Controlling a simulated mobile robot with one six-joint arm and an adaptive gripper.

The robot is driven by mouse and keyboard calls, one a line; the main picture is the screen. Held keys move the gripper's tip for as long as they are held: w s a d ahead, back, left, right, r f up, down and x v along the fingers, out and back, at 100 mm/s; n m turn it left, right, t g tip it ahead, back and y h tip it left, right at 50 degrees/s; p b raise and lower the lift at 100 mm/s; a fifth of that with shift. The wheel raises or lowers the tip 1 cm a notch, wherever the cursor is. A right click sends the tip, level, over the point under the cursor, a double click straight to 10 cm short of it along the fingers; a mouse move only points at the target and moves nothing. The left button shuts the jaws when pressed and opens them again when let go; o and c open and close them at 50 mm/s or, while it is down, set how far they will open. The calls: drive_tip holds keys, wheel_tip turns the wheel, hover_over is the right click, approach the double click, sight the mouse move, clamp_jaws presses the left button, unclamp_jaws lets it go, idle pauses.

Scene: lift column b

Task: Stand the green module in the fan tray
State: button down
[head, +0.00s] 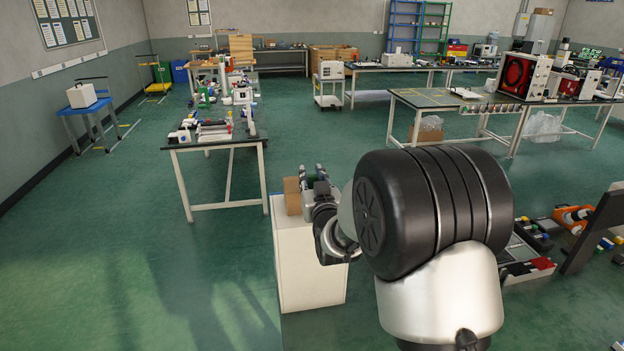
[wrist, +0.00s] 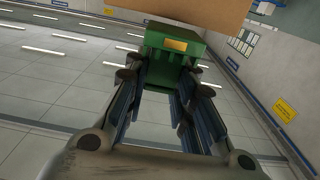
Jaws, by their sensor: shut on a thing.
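My gripper (wrist: 166,82) is shut on the green module (wrist: 155,60), a green block with a yellow label, which sits between its fingertips in the wrist view. In the head view my gripper (head: 318,178) is above the white cabinet (head: 307,262), with its fingers turned upward and away; the module is mostly hidden there. A brown box (head: 292,196) stands on the cabinet, left of my gripper. I cannot pick out the fan tray with certainty in either view.
A dark-topped bench (head: 215,143) with small parts stands at the left. A bench at the right back bears a white unit with a red round panel (head: 517,75). Trays of parts (head: 525,262) lie at the lower right. The green floor at the left is clear.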

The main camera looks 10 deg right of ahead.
drive_tip(key=shift+f+b, duration=0.35)
drive_tip(key=shift+b, duration=0.15)
drive_tip(key=c, duration=1.3)
unclamp_jaws()
drive_tip(key=shift+c, duration=0.2)
drive_tip(key=shift+r, duration=0.15)
drive_tip(key=shift+r+p, duration=0.55)
drive_tip(key=shift+p, duration=0.45)
drive_tip(key=s, duration=1.2)
